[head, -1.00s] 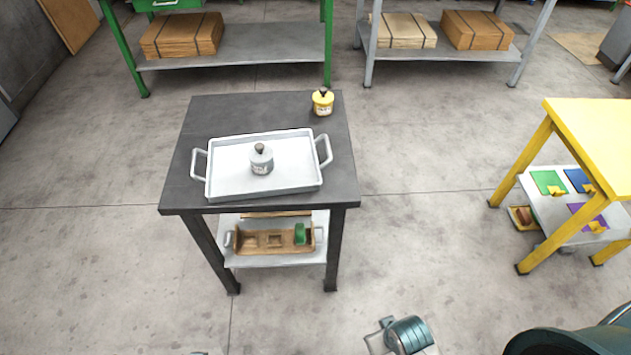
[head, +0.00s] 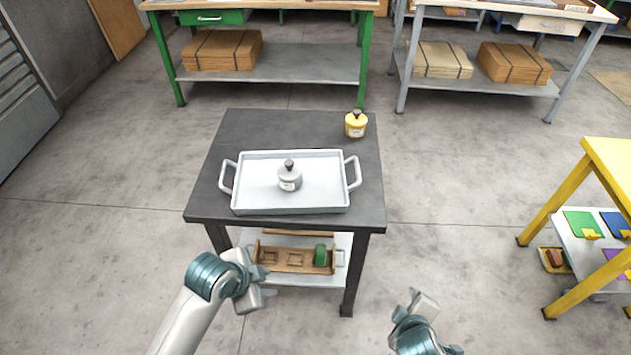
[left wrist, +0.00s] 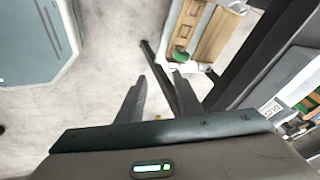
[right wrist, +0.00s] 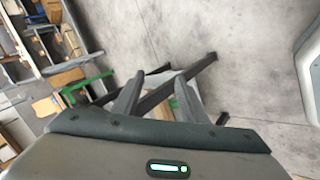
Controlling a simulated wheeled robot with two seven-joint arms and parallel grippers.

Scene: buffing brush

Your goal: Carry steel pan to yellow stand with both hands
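The steel pan (head: 325,190) is a shallow pale grey tray with a loop handle at each short side. It lies on the dark table (head: 262,128), with a grey jar (head: 290,178) standing in it. The yellow stand (head: 606,165) is at the right edge, partly out of frame. My left gripper (head: 268,283) is in front of the table, below and nearer than the pan; its fingers are apart and empty in the left wrist view (left wrist: 155,98). My right gripper (head: 438,320) is at the lower right, clear of the table; its fingers are apart and empty in the right wrist view (right wrist: 155,98).
A yellow jar (head: 356,124) stands on the table behind the pan's right side. A wooden tray (head: 285,260) with a green item is on the table's lower shelf. Green and grey workbenches stand at the back. Open floor lies between table and yellow stand.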

